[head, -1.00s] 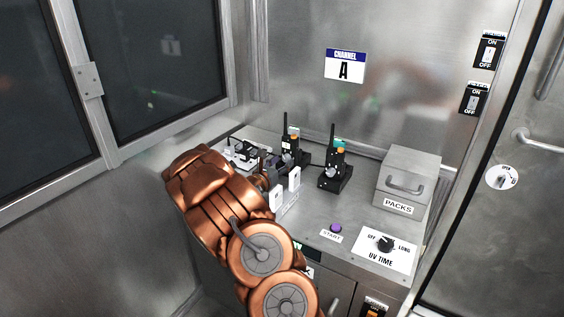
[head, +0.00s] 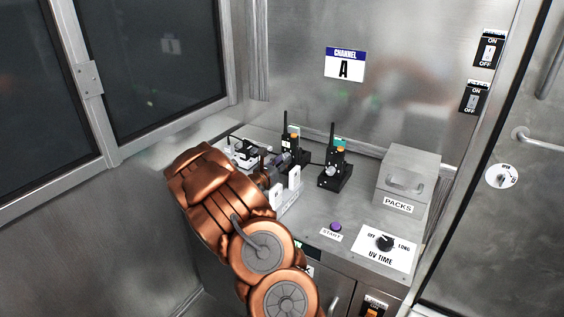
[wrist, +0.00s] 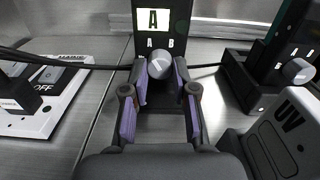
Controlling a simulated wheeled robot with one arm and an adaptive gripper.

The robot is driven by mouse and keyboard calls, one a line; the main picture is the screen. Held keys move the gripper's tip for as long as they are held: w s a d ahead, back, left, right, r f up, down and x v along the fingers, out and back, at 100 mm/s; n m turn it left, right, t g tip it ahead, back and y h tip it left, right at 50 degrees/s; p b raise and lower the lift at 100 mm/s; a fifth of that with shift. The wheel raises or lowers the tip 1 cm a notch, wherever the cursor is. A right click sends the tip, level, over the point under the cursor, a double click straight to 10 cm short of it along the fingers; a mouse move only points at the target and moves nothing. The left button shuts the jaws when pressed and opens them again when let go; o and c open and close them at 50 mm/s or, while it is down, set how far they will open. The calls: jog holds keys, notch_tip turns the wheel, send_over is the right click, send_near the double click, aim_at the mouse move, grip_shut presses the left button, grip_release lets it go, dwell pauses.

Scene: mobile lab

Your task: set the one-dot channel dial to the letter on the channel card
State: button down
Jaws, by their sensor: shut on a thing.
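The channel card (head: 345,65) on the back wall reads A. Two black radios with antennas stand on the counter, a left one (head: 291,152) and a right one (head: 335,172). My gripper (wrist: 160,78) is at the left radio, its purple-padded fingers closed on the grey dial knob (wrist: 160,66). The knob's mark is too small to read surely. The right radio's dial (wrist: 298,70) shows at the right of the wrist view. The dots marking the radios cannot be made out clearly.
A white UV device (wrist: 285,135) stands close to the right of my gripper. A switch plate with an OFF label (wrist: 45,95) lies to the left. A PACKS box (head: 405,180), a purple start button (head: 336,227) and the UV time dial (head: 386,243) are farther right.

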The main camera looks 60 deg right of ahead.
jog(key=shift+f+b, duration=0.15)
jog(key=shift+b, duration=0.55)
jog(key=shift+f+m+b, duration=0.1)
jog(key=shift+m+b, duration=0.6)
jog(key=shift+b, duration=0.3)
jog(key=shift+r+m+b, duration=0.2)
jog(key=shift+m+b, duration=0.4)
jog(key=shift+b, duration=0.2)
jog(key=c, duration=0.9)
grip_release()
jog(key=shift+a, duration=0.15)
jog(key=a, duration=1.1)
jog(key=shift+s+a, duration=0.3)
jog(key=shift+a, duration=0.1)
